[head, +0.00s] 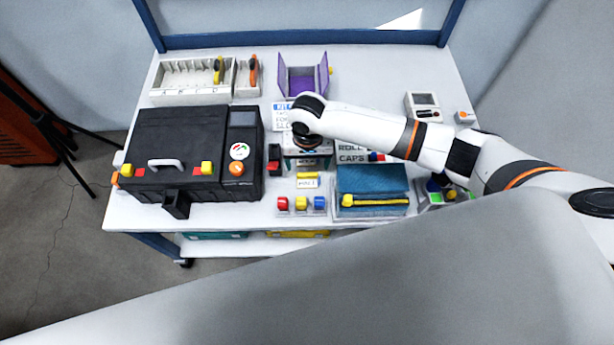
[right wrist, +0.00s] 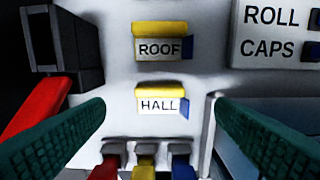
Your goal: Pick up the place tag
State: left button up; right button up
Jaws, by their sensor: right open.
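Two small white tags with yellow tops and blue right ends show in the right wrist view. In the head view one tag (head: 307,182) lies on the table just in front of my right gripper (head: 306,163); the other is not clear there under the arm. My left gripper is in neither view.
Red, yellow and blue blocks (head: 300,203) stand at the table's front edge. A black case (head: 175,140) is on the left, a blue pad with a yellow bar (head: 372,180) on the right. A ROLL CAPS sign (right wrist: 275,35) and a black-and-red object (right wrist: 60,55) flank the tags.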

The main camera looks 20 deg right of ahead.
aim_at(307, 174)
jog(key=shift+f, duration=0.3)
notch_tip(307, 174, down, 4)
jog(key=shift+w+f+b, duration=0.1)
jog(key=shift+f+b, duration=0.15)
jog(key=shift+b, duration=0.2)
jog(key=shift+f, duration=0.2)
jog(key=shift+c, duration=0.6)
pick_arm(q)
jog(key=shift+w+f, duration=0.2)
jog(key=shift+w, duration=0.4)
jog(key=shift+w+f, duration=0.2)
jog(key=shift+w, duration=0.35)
pick_arm(e)
jog(key=c, duration=0.9)
